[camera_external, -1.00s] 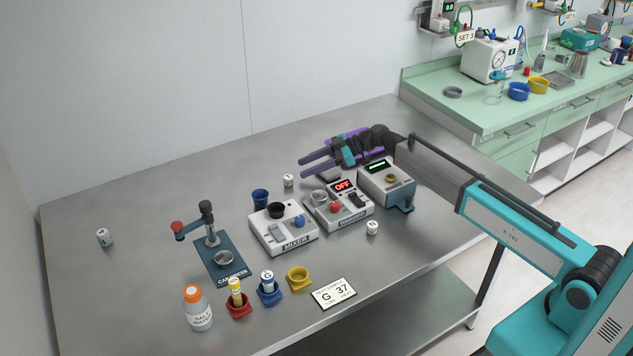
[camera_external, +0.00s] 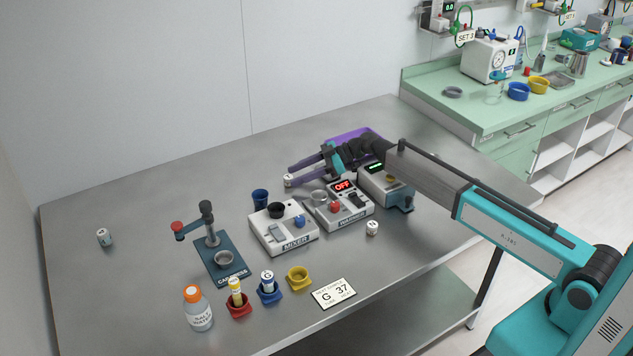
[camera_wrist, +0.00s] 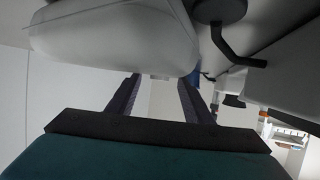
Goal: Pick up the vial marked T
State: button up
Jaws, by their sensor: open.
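Small white-capped vials stand apart on the steel table: one at the far left (camera_external: 104,239), one in front of the warmer (camera_external: 372,229), and one at my fingertips (camera_external: 287,181). Their markings are too small to read surely, so I cannot tell which is T. My gripper (camera_external: 289,174) is open, reaching left above the table behind the warmer, its fingertips beside or over the rear vial. Whether that vial lies between the fingers is unclear. In the wrist view my two dark fingers (camera_wrist: 160,98) are spread, with no clear vial between them.
The mixer (camera_external: 284,229), warmer (camera_external: 341,209) and a blue cup (camera_external: 260,198) stand close in front of my gripper. The capper (camera_external: 221,258), a salt water bottle (camera_external: 199,312) and coloured holders with tubes are nearer the front. A purple tray (camera_external: 352,135) lies behind my arm. Left table is mostly clear.

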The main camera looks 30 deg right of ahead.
jog(key=shift+x, duration=0.9)
jog(key=shift+c, duration=0.2)
jog(key=c, duration=1.1)
